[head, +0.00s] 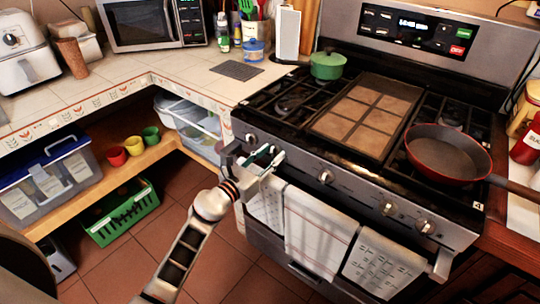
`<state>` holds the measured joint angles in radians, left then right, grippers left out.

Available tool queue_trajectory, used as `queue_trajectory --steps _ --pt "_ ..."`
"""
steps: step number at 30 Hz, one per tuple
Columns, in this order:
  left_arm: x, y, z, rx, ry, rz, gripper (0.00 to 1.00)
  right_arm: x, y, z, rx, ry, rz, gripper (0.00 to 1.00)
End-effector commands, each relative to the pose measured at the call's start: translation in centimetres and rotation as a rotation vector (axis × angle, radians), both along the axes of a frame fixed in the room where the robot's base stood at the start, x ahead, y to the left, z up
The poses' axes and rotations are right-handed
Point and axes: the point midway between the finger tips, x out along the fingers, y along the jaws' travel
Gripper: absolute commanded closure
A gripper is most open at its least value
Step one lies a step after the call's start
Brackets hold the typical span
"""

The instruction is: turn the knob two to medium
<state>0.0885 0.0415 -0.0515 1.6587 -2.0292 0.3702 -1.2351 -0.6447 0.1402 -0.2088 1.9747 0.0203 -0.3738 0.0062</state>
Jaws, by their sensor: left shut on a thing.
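The stove (290,148) has a row of knobs along its front panel. My left gripper (268,157) reaches up to the left part of this panel and is shut on a knob there, the second from the left. The fingers mostly hide that knob, so its pointer setting cannot be read. The leftmost knob (250,138) shows just beside the gripper. A third knob (325,176) is to the right, with two more knobs (387,208) (425,226) further right. My right gripper is not in view.
Towels (318,230) hang on the oven handle just below and right of my left gripper. A red pan (447,155) and a green pot (327,65) stand on the stove. The counter (110,92) and lower shelf (105,178) are at left; a green basket (122,215) is on the floor.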

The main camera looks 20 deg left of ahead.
Motion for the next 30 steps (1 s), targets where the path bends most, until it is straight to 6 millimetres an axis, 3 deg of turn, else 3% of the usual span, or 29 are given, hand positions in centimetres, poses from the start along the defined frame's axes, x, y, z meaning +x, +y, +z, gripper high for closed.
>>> queue_trajectory --steps 11,30 --pt "0.0 0.0 0.2 -0.106 0.039 0.0 0.89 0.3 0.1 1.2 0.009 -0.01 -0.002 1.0" --pt "0.0 0.1 0.1 -0.648 0.237 0.001 0.89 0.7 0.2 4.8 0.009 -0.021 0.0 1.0"
